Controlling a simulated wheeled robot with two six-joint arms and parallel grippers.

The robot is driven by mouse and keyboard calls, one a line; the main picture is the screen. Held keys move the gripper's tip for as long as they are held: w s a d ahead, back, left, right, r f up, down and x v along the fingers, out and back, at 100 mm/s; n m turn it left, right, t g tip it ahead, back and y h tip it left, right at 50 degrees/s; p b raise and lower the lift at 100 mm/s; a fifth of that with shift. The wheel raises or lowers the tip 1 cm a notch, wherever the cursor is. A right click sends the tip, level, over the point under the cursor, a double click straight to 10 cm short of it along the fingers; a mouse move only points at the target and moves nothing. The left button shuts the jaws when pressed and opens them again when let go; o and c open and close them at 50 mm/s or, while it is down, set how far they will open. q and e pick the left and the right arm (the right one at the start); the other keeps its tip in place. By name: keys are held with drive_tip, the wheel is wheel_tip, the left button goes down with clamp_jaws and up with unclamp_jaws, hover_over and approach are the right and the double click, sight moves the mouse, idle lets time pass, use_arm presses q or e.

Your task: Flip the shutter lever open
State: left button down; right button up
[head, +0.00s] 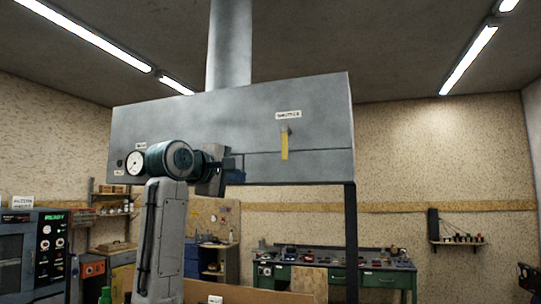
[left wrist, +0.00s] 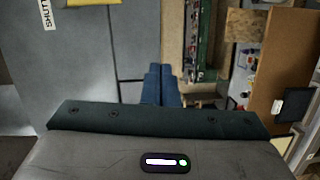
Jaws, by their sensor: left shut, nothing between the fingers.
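The shutter lever (head: 284,144) is a yellow handle hanging straight down from a small pivot on the front of a grey metal hood, under a label reading SHUTTER (head: 288,115). Part of the yellow lever (left wrist: 95,3) shows at the top edge of the left wrist view. My left gripper (head: 236,168) is in front of the hood's lower edge, to the left of the lever and below it, apart from it. Its blue fingers (left wrist: 161,86) are together and empty in the left wrist view.
The grey hood (head: 220,110) carries a round gauge (head: 135,162) at its left end, and a dark post (head: 351,240) stands under its right end. A green workbench (head: 378,278) stands behind. The space right of the lever is clear.

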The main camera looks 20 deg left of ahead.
sight(286, 144)
use_arm(q)
drive_tip(key=s+r, duration=0.3)
drive_tip(key=r, duration=0.4)
drive_tip(key=shift+a+n+t+h, duration=0.2)
drive_tip(key=shift+n+t+h, duration=0.1)
drive_tip(key=shift+t, duration=0.1)
drive_tip(key=shift+f, duration=0.1)
drive_tip(key=shift+w, duration=0.1)
drive_tip(key=w+d+p, duration=0.2)
drive_tip(key=w, duration=0.1)
drive_tip(key=w+d+p, duration=0.2)
drive_tip(key=w+p, duration=0.1)
drive_tip(key=w+d+p, duration=0.3)
drive_tip(key=shift+w, duration=0.15)
drive_tip(key=shift+a, duration=0.15)
